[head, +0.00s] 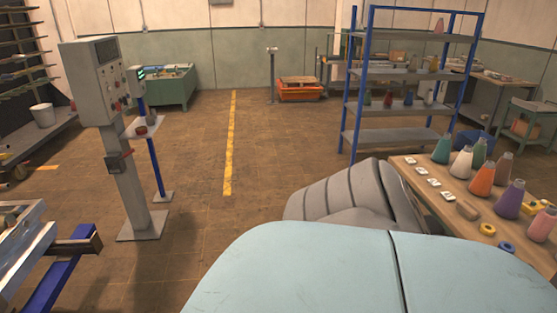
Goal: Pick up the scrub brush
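No other thing in view is clearly a scrub brush. Neither my left nor my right gripper is in view.
Several coloured cones, such as an orange one (482,180), stand on the same table. A blue-framed shelf (390,108) stands behind it. A grey control pedestal (133,190) is at the left. The brown floor (275,130) is clear around the yellow line (230,145).

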